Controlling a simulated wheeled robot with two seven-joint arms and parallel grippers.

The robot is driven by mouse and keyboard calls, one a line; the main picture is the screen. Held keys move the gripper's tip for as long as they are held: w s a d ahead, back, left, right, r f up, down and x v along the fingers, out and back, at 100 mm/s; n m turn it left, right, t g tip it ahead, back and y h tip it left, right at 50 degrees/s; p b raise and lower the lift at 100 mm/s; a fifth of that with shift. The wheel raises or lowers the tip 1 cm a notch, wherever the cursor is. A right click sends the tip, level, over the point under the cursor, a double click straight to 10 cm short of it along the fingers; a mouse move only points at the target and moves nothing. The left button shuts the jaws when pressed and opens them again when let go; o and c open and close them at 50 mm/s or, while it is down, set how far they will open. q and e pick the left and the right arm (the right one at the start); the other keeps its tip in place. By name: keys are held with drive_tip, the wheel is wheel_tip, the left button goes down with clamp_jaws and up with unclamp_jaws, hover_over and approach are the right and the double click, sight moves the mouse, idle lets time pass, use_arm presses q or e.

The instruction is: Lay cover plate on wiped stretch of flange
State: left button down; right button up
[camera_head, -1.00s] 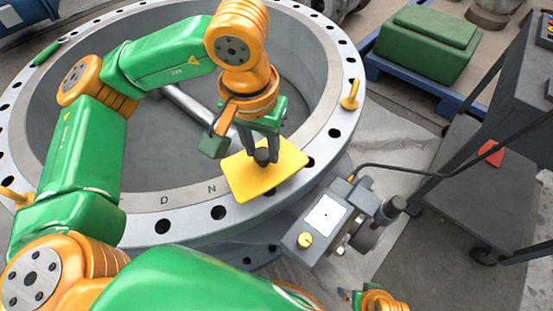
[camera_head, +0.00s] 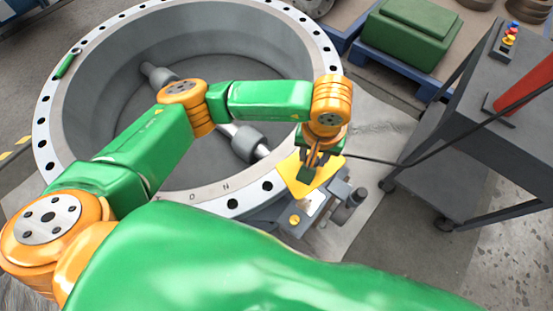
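The cover plate (camera_head: 291,172) is a yellow plate in the head view, held at the near right edge of the large grey ring flange (camera_head: 250,196). My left gripper (camera_head: 312,162) points down and appears shut on the middle of the plate, hiding part of it. The plate overlaps the flange edge and the grey actuator box in the picture. I cannot tell whether it touches the flange. Bolt holes and stamped letters show on the near flange face. No wiped stretch can be told apart. My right gripper is out of view.
The grey actuator box (camera_head: 295,220) with a yellow knob sits just below the plate. A dark cart (camera_head: 470,160) with a red object (camera_head: 525,85) stands at right. A green case (camera_head: 410,35) is at the back. A green tool (camera_head: 66,66) lies on the far left flange.

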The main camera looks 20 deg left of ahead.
sight(296, 159)
use_arm(q)
drive_tip(key=a, duration=0.2)
drive_tip(key=a+f, duration=0.1)
drive_tip(key=shift+w+a+f, duration=0.1)
drive_tip(key=shift+a+f, duration=0.05)
drive_tip(key=shift+a, duration=0.2)
drive_tip(key=a+f, duration=0.1)
drive_tip(key=f, duration=0.2)
drive_tip(key=a+f, duration=0.2)
drive_tip(key=f, duration=0.1)
drive_tip(key=a+f, duration=0.1)
drive_tip(key=f, duration=0.2)
drive_tip(key=shift+w+a, duration=0.2)
drive_tip(key=shift+a, duration=0.2)
drive_tip(key=shift+f, duration=0.25)
drive_tip(key=shift+c, duration=2.4)
unclamp_jaws()
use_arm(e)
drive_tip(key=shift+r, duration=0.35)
